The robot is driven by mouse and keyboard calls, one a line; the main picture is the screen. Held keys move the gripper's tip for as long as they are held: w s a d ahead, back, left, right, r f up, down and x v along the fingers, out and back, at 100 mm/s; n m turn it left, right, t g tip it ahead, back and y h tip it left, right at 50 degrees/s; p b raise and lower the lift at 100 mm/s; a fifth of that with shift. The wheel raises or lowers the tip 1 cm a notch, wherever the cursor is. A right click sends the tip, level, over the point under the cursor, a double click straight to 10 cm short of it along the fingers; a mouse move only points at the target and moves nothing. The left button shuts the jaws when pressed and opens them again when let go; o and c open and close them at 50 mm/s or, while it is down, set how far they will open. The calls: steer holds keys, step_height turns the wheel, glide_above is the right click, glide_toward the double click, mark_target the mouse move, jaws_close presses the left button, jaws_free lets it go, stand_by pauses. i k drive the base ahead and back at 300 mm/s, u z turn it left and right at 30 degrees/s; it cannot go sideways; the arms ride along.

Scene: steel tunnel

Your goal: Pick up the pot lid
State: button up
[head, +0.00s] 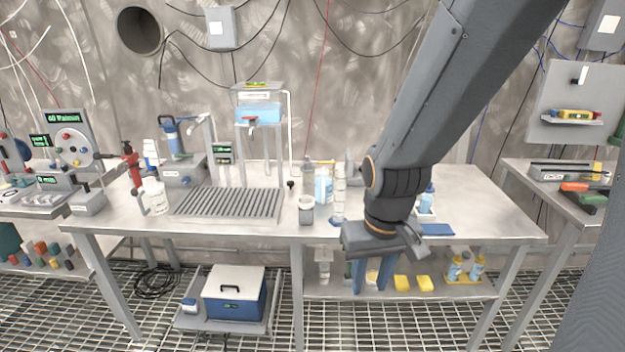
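I cannot make out a pot lid for certain. A small dark knob-like thing (291,185) stands on the middle of the steel bench (260,228), too small to identify. A grey cup-like container (306,211) stands in front of it and to its right. My gripper (372,290) points down at the front edge of the bench, right of these things. Its two blue fingers are apart, with nothing seen held between them. A pale yellowish thing shows in the gap, seemingly on the lower shelf behind. My arm hides part of the bench's right side.
Bottles (323,185) and a stacked white column (338,192) stand between the cup and my arm. A slatted drain rack (228,204) lies on the left. A blue cooler (233,297) and yellow sponges (401,283) sit below. The bench's front right is mostly clear.

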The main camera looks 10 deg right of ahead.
mark_target(307, 167)
steer(key=u, duration=0.75)
steer(key=i, duration=1)
steer(key=z, duration=0.55)
steer(key=i, duration=0.75)
steer(key=z, duration=0.6)
